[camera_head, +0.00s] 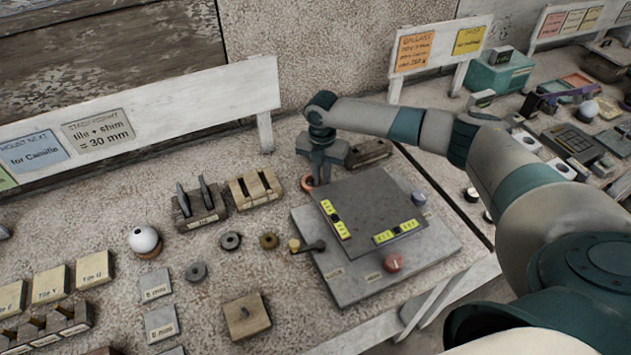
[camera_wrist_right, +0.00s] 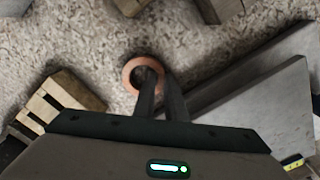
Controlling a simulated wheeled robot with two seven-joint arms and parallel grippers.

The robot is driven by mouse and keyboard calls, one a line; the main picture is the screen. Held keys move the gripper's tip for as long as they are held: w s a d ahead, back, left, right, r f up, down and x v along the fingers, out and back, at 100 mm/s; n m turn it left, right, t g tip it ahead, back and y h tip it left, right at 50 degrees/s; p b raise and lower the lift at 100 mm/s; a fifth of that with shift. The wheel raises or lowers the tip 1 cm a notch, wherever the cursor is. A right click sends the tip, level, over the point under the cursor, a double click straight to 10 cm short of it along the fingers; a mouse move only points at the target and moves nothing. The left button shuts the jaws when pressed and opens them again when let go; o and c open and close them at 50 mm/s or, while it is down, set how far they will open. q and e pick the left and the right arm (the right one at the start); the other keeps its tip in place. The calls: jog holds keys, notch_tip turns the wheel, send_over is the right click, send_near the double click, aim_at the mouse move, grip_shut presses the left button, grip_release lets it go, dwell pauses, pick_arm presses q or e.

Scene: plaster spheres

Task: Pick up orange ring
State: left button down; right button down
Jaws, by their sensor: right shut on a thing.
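The orange ring (camera_head: 306,184) lies on the speckled tabletop, just behind the back left edge of the dark square plate. My right gripper (camera_head: 318,181) points down at it and partly covers it. In the right wrist view the orange ring (camera_wrist_right: 128,76) is a copper-coloured ring around a dark hole. The right gripper's fingers (camera_wrist_right: 161,86) are close together, one in the hole and one outside, shut on the ring's right-hand rim. Whether the ring is lifted at all I cannot tell. My left gripper is not in view.
The dark plate (camera_head: 367,214) on its grey base stands close to the right gripper. A slotted wooden block (camera_head: 256,188) is to the left, and a dark block (camera_head: 368,153) is behind. Grey washers (camera_head: 230,241) and a white ball (camera_head: 144,239) lie further left.

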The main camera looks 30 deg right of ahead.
jog(key=shift+r, duration=0.2)
jog(key=shift+r+b, duration=0.5)
jog(key=shift+r, duration=0.15)
jog(key=shift+d+r+b, duration=0.2)
jog(key=shift+r+b, duration=0.45)
jog(key=shift+r, duration=0.55)
jog(key=w+d+r+b, duration=0.1)
jog(key=d+r+b, duration=0.2)
jog(key=d+r, duration=0.4)
jog(key=shift+w+d+b, duration=0.3)
jog(key=shift+d+b, duration=0.1)
jog(key=shift+d, duration=1.7)
jog(key=shift+a, duration=0.1)
